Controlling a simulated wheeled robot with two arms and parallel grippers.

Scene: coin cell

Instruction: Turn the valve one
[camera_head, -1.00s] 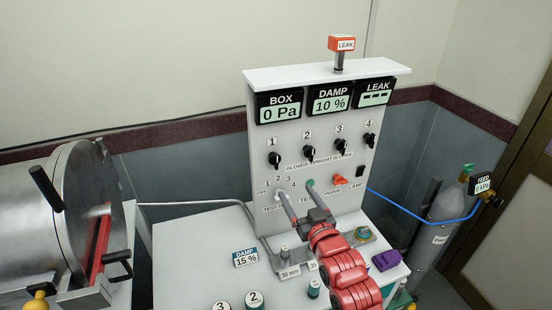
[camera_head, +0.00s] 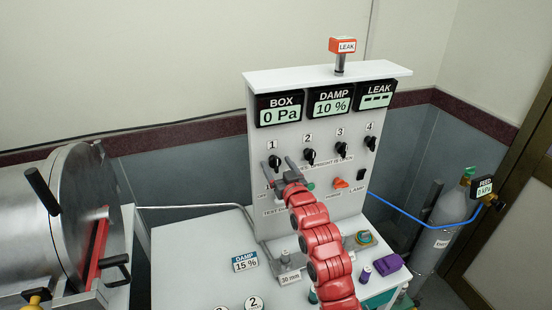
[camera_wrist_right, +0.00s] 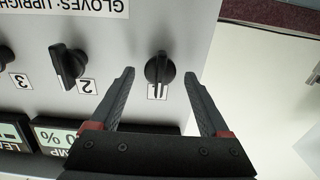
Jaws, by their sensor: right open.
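Valve one is a black knob (camera_head: 274,161) under the label 1 on the upright white panel (camera_head: 262,140). It also shows in the right wrist view (camera_wrist_right: 159,68), upside down, with its handle running along the vertical of the picture. My right gripper (camera_head: 278,168) is open at the panel, with its fingertips around the level of this knob. In the wrist view its two fingers (camera_wrist_right: 160,76) stand on either side of the knob, with a gap on both sides. My left gripper is not in view.
Knobs 2 (camera_head: 309,155), 3 (camera_head: 341,149) and 4 (camera_head: 370,143) stand in a row to the right. A steel chamber (camera_head: 60,215) stands left, a gas cylinder (camera_head: 446,230) right.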

